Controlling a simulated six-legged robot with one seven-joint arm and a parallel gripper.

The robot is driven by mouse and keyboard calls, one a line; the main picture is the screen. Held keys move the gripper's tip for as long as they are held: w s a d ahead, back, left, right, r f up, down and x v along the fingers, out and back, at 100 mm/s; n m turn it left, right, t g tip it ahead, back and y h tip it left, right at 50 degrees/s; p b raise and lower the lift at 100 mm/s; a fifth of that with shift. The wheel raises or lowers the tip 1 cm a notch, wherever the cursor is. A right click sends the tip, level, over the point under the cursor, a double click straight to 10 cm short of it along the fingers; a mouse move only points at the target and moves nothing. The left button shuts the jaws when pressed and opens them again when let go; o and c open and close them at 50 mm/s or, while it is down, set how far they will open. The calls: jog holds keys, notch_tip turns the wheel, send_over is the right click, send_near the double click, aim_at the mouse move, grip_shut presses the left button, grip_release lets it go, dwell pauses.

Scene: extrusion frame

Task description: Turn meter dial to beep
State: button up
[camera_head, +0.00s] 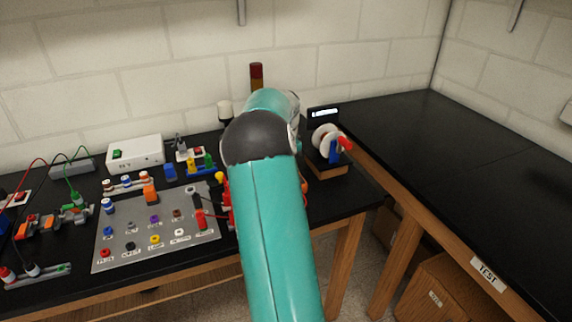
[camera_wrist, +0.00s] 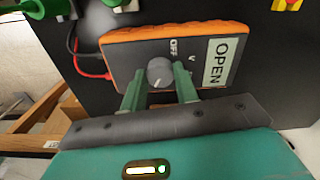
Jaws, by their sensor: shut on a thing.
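The meter (camera_wrist: 118,55) has an orange rim and a dark face, and it fills the middle of the wrist view. Its round grey dial (camera_wrist: 160,71) has a white pointer mark and sits below the printed "OFF". The display (camera_wrist: 221,62) reads "OPEN". My gripper (camera_wrist: 159,80) has its two green fingers on either side of the dial, shut on it. In the head view my teal arm hides the gripper and most or all of the meter.
Red and black leads (camera_wrist: 88,66) run from the meter's left side. In the head view, a grey panel (camera_head: 128,254) with coloured sockets lies left of my arm. A stand with a white spool (camera_head: 325,138) is at right. The right-hand bench (camera_head: 460,160) is clear.

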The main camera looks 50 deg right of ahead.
dwell(0.4)
jog(key=o, duration=1)
notch_tip(320, 180, up, 14)
jog(key=shift+f, duration=0.1)
